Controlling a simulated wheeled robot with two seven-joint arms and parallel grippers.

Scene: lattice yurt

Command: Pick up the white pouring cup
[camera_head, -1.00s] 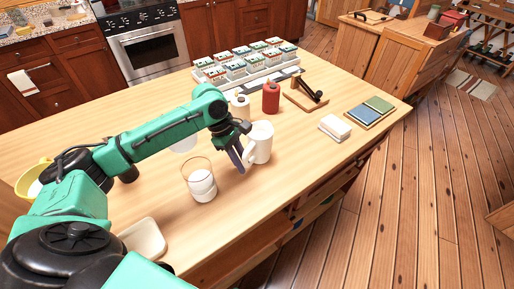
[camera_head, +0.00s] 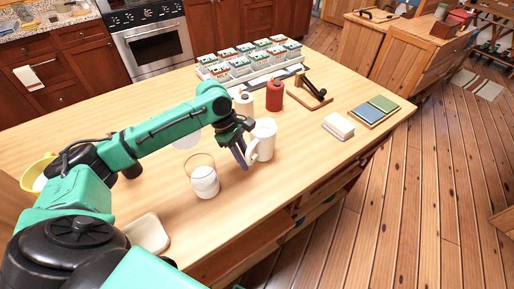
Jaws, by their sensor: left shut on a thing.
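The white pouring cup (camera_head: 265,141) stands upright on the wooden table, at the middle of the head view, with its handle side facing left. My left gripper (camera_head: 241,154) is at the cup's left side, pointing down, and is shut on the cup at its handle. The exact contact is partly hidden by the fingers. I cannot see clear space under the cup. My right gripper is not in view.
A red bottle (camera_head: 275,96) and a white bottle (camera_head: 243,104) stand behind the cup. A white block (camera_head: 338,126) lies to the right. The table front of the cup is clear.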

